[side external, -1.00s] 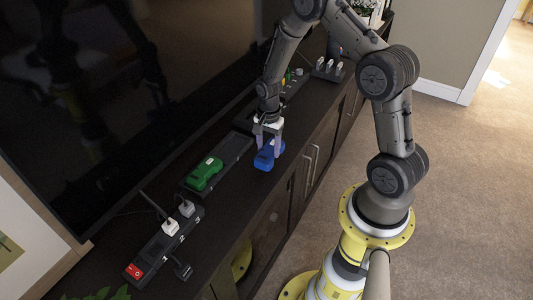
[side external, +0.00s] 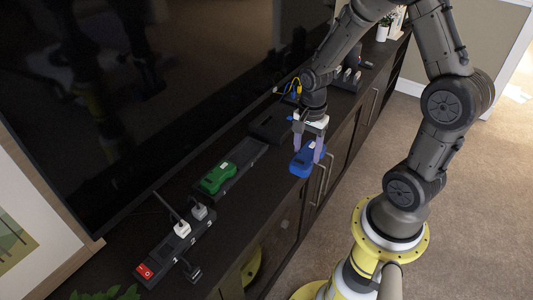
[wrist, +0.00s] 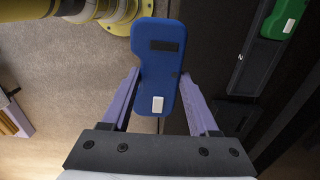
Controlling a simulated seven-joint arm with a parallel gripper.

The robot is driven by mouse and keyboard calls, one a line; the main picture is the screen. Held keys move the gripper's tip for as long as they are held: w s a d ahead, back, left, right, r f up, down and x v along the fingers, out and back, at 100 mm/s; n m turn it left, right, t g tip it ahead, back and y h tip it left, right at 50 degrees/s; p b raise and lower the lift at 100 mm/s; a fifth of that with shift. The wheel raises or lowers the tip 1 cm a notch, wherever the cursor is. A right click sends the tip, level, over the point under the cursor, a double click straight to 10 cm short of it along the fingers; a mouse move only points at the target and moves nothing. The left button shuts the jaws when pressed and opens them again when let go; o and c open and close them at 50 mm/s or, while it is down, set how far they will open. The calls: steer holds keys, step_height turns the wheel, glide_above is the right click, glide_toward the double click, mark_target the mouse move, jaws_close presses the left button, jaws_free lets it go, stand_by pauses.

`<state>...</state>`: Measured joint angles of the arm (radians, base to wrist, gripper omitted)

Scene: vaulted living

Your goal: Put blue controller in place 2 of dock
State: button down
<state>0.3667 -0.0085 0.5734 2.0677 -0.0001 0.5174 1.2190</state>
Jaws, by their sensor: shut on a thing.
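The blue controller (side external: 306,161) is held between the fingers of my gripper (side external: 308,143), raised beside the front edge of the cabinet top. In the wrist view the blue controller (wrist: 160,70) sits between the two purple fingers (wrist: 160,105), its dark window and white button facing the camera. The dock (side external: 247,158) is a long dark tray on the cabinet, left of my gripper. A green controller (side external: 216,178) lies in its near part; its far part looks empty. The wrist view shows the dock (wrist: 252,62) at right with a "2" mark, and part of the green controller (wrist: 283,18).
A power strip (side external: 172,250) with white and grey plugs and a red switch lies nearer on the cabinet top (side external: 225,213). A black box (side external: 270,127) stands beyond the dock. The large TV (side external: 150,90) rises behind. Open floor lies in front of the cabinet.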

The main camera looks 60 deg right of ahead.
steer(key=w+r, duration=0.1)
steer(key=w, duration=1)
glide_above(245, 153)
steer(key=s, duration=0.1)
step_height(245, 153, down, 9)
steer(key=shift+a+f, duration=0.15)
steer(key=shift+f, duration=0.05)
steer(key=shift+w+f, duration=0.4)
steer(key=shift+f, duration=0.1)
steer(key=shift+w+f, duration=0.1)
steer(key=shift+f, duration=1.5)
steer(key=shift+f, duration=0.1)
steer(key=shift+c, duration=0.7)
jaws_free()
